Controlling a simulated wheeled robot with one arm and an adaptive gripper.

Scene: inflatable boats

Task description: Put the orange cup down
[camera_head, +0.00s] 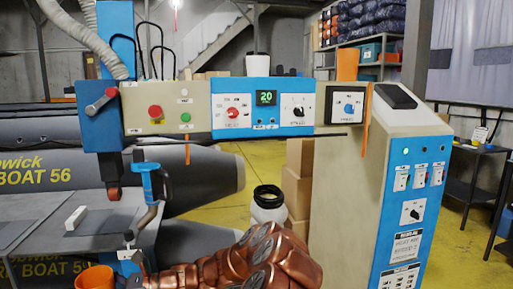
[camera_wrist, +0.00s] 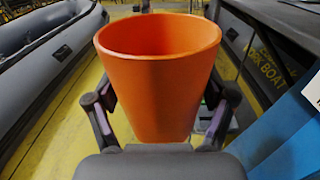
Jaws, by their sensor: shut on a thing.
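The orange cup (camera_wrist: 160,75) fills the middle of the wrist view, upright with its open rim up. My gripper (camera_wrist: 160,105) is shut on it, with one dark finger on each side. Yellow floor shows behind and around the cup in that view. In the head view the orange cup (camera_head: 95,279) is at the bottom left, cut off by the frame edge, in front of a grey table (camera_head: 112,222). My copper arm reaches left towards it. The cup's base is hidden, and I see no surface touching it.
A white block (camera_head: 75,218) lies on the table. A machine with a control panel (camera_head: 240,108) stands over it, with a blue cabinet (camera_head: 405,215) at right. Grey inflatable boats (camera_head: 205,170) lie behind. A white canister (camera_head: 268,205) and cardboard boxes (camera_head: 297,190) stand on the floor.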

